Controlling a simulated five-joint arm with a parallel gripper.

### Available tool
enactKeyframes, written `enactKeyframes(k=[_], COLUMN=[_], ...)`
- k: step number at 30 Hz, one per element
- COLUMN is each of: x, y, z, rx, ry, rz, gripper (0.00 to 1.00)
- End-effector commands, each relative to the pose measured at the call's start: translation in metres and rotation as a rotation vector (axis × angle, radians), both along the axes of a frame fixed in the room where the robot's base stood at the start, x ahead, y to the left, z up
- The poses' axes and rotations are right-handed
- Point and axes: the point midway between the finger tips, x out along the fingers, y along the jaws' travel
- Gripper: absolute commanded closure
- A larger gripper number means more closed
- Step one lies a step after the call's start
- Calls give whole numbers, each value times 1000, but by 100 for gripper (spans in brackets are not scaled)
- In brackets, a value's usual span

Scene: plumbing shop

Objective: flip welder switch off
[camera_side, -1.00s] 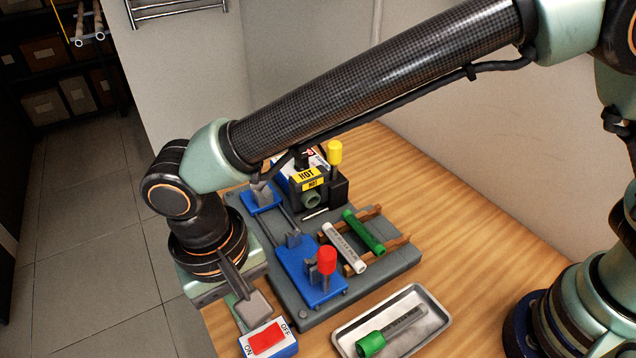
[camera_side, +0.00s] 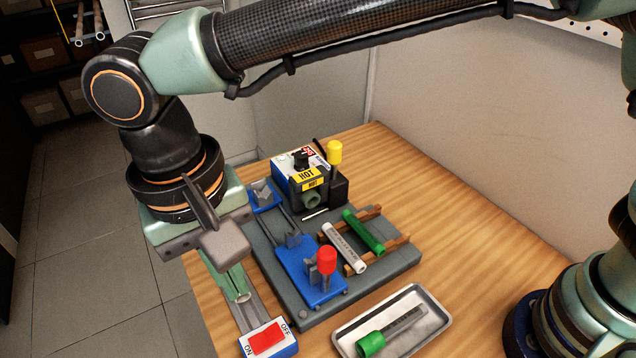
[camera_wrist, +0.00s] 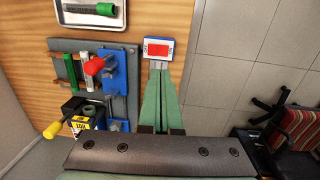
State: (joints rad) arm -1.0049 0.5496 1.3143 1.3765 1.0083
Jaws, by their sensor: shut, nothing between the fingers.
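The welder switch is a red rocker (camera_side: 267,338) on a white and blue box (camera_side: 290,350), marked ON at its left and OFF at its right. The rocker also shows in the wrist view (camera_wrist: 158,49), just beyond my fingertips. I cannot tell which side is pressed. My gripper (camera_side: 241,297) has green fingers and is shut and empty. It points down, behind the switch box in the side view and apart from the rocker. The fingers also show in the wrist view (camera_wrist: 160,72). The welder (camera_side: 300,170) with yellow HOT labels stands at the back.
A grey base plate (camera_side: 276,278) carries blue clamps (camera_side: 316,291) with a red knob (camera_side: 327,260), beside my fingers. A white pipe (camera_side: 343,246) and a green pipe (camera_side: 363,232) lie on a wooden rack. A metal tray (camera_side: 437,310) holds a green-handled tool (camera_side: 371,343).

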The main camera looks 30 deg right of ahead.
Motion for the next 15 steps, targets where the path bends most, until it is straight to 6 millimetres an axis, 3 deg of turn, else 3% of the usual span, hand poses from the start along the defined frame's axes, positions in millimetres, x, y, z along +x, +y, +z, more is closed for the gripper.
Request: enactKeyframes(k=[3,15], x=[3,2], y=[-10,-11], z=[0,-9], rx=[-2,-3], ry=[3,4], rz=[-2,-1], gripper=[100,100])
